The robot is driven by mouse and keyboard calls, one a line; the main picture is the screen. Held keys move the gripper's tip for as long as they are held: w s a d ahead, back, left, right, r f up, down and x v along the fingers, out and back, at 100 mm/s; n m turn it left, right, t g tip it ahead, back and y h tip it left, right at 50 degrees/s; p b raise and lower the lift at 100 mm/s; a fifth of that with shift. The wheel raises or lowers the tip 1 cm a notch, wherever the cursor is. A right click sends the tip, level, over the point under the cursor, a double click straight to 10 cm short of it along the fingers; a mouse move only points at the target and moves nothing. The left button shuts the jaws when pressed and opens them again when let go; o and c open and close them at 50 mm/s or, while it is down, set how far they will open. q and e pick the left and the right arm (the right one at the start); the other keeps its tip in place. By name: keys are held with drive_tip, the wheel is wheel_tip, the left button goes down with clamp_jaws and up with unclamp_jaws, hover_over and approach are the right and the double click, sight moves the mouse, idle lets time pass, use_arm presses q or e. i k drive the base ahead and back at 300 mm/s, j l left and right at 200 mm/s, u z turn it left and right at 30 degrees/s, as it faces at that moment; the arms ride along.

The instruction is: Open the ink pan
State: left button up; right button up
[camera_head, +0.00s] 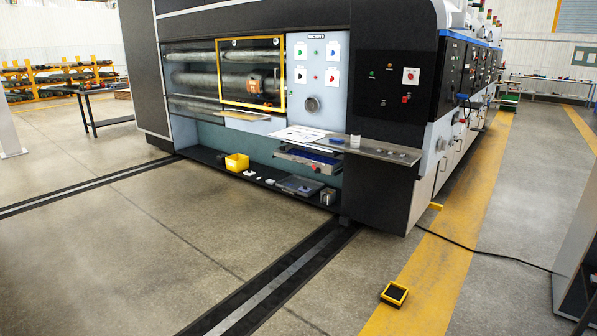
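I cannot tell for sure which part is the ink pan. A blue-edged tray-like unit (308,160) sits under the metal shelf at the front of the large printing machine (382,130). A yellow-framed window (251,72) with an orange part (254,86) behind it is in the machine's front, left of the light control panel (318,75). Rollers show behind the glass. Neither of my grippers is in view, and the machine is some distance away across the floor.
A yellow bin (237,163) and small items stand on the low black ledge. A small yellow-rimmed black box (394,294) lies on the floor at the front right. A cable (490,254) crosses the floor on the right. The floor ahead and left is clear, with dark rail strips (285,278).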

sight(293, 153)
drive_tip(key=i+u, duration=0.15)
drive_tip(key=i, duration=2.1)
